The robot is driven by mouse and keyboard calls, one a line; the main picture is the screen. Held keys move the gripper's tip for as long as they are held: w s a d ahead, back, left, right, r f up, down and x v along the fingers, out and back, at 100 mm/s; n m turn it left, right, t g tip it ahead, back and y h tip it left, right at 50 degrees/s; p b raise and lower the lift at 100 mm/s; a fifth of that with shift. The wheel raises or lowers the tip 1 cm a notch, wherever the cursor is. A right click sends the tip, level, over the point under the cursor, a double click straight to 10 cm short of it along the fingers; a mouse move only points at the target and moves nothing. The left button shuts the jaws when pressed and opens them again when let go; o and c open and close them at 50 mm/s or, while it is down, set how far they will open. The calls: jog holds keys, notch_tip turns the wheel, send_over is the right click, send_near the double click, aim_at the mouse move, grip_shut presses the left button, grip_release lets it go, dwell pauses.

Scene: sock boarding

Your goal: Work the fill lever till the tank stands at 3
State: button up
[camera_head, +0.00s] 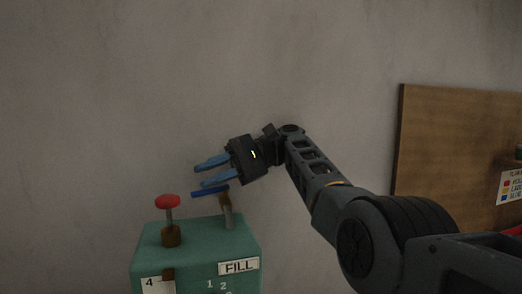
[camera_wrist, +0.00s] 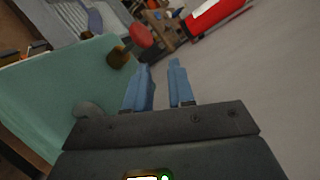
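A teal box (camera_head: 195,245) carries a white FILL label (camera_head: 239,266) on its front. A white plate (camera_head: 153,284) marked 4 is cut off by the lower edge; the tank level cannot be read.
A red-topped knob (camera_head: 168,202) on a brown base stands at the box's left; it also shows in the wrist view (camera_wrist: 140,35). A brown board (camera_head: 450,145) hangs on the wall at right. A red cylinder (camera_wrist: 212,14) shows in the wrist view. The wall behind is bare.

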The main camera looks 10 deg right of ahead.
jog(key=s+d+r, duration=0.3)
jog(key=d+r, duration=0.4)
jog(key=d, duration=0.4)
jog(key=shift+s, duration=0.4)
jog(key=shift+a, duration=0.1)
jog(key=shift+c, duration=0.7)
jog(key=a+t+h+p, duration=0.1)
jog(key=a+h, duration=0.1)
jog(key=w+a+n+t+h+p, duration=0.1)
jog(key=a+h, duration=0.1)
jog(key=a, duration=0.1)
jog(key=w+a+f+n+t+h, duration=0.1)
jog(key=a, duration=0.2)
jog(key=shift+a+h+p, duration=0.2)
jog(key=shift+h+p, duration=0.2)
grip_shut()
jog(key=w+a+r+n+t+h+p, duration=0.3)
jog(key=w+a+n+t+h, duration=0.15)
jog(key=t+h, duration=0.2)
jog(key=shift+s+a+f+p, duration=0.2)
jog(key=shift+f+p, duration=0.55)
jog(key=shift+f, duration=1.9)
jog(key=shift+s+a+f+p, duration=0.15)
jog(key=shift+f+p, duration=0.55)
jog(key=shift+f, duration=1.95)
